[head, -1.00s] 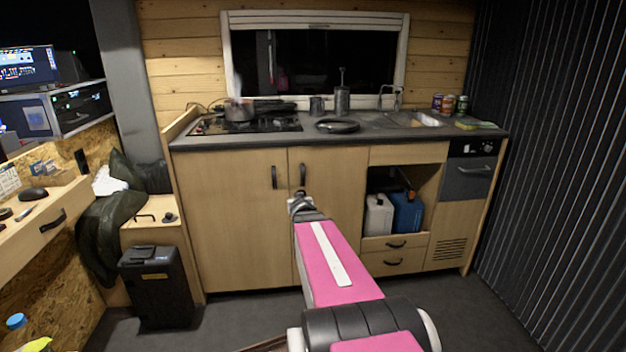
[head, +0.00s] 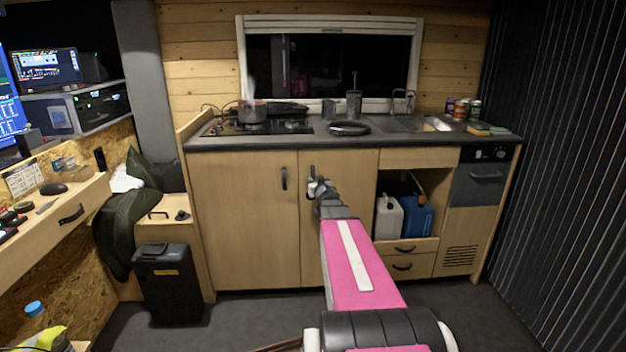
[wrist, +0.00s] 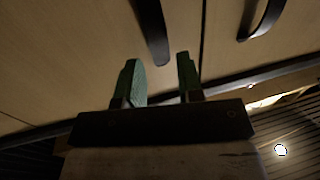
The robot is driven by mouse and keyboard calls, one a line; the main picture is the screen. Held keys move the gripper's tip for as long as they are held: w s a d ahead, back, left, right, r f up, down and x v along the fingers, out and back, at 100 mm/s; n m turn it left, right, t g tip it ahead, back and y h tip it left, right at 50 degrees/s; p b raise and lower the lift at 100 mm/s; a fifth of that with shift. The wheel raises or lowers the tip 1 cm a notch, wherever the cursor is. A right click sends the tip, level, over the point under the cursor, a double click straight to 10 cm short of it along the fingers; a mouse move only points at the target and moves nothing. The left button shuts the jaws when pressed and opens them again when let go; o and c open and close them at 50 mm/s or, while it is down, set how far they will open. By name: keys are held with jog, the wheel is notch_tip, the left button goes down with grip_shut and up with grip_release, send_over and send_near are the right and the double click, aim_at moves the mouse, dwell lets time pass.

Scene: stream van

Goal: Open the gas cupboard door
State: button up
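Two closed wooden doors sit side by side under the counter: a left door (head: 240,220) and a right door (head: 345,170). No marking shows which is the gas cupboard. The left door has a dark upright handle (head: 284,178), also in the wrist view (wrist: 262,20). The right door's handle (head: 312,171) is mostly hidden behind my gripper (head: 317,187) in the head view. In the wrist view this handle (wrist: 151,30) lies just ahead of my gripper (wrist: 160,78). The two green fingers are apart with nothing visible between them. Contact with the handle cannot be seen.
The counter edge (head: 350,142) runs above the doors. An open shelf with a white canister (head: 388,217) and a blue canister (head: 417,218) is to the right. A black bin (head: 167,283) stands left of the doors. The floor before the left door is clear.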

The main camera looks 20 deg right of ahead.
jog(key=w, duration=0.4)
jog(key=shift+d, duration=0.15)
grip_shut()
